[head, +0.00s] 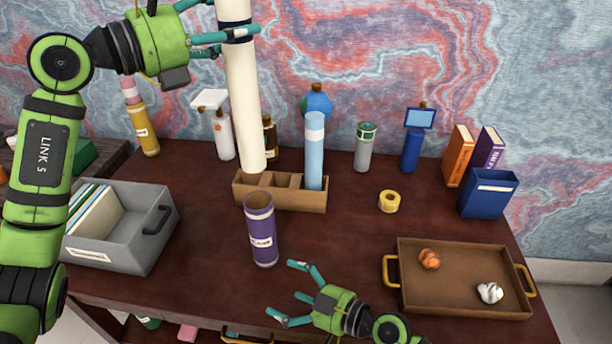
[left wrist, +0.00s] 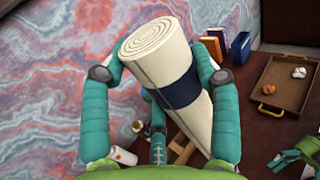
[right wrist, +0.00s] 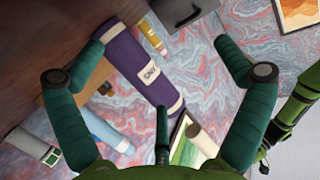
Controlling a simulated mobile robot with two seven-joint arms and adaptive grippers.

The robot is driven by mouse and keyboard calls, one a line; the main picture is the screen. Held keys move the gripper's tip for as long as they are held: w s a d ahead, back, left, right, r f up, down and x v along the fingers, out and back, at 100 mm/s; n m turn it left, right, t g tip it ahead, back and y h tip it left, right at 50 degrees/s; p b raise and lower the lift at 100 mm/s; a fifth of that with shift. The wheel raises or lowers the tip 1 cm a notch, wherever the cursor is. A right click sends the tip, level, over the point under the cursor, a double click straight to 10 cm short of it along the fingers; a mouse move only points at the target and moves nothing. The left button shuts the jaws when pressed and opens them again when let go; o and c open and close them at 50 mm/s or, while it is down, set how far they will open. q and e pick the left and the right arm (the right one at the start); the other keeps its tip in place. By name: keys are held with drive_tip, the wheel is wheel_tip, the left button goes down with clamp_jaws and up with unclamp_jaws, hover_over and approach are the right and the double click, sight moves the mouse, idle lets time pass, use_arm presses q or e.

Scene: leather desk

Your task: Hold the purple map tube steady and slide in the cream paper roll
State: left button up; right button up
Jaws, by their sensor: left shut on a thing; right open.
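The cream paper roll (head: 243,110) with a navy band hangs nearly upright, tilted slightly, above the desk. My left gripper (head: 232,37) is shut on its upper part; the left wrist view shows the fingers on both sides of the roll (left wrist: 182,72) near its spiral top end. The purple map tube (head: 262,238) stands upright on the desk, its open top facing up. The roll's lower end is above and slightly left of that opening, apart from it. My right gripper (head: 288,291) is open at the tube's lower right; the tube (right wrist: 138,62) shows between its fingers, untouched.
A wooden divided holder (head: 283,198) with a light blue cylinder (head: 314,150) stands behind the tube. A grey bin (head: 120,235) is at left, and a brown tray (head: 460,295) with crumpled balls at right. Yellow tape (head: 389,202) lies between.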

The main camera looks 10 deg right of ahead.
drive_tip(key=w+d+r+m+t+h, duration=0.1)
drive_tip(key=w+d+r+t, duration=0.1)
drive_tip(key=w+d+r, duration=0.1)
drive_tip(key=t, duration=0.2)
approach(273, 220)
drive_tip(key=x, duration=1.2)
drive_tip(key=shift+a+r, duration=0.1)
drive_tip(key=shift+r, duration=0.05)
drive_tip(key=c, duration=1.1)
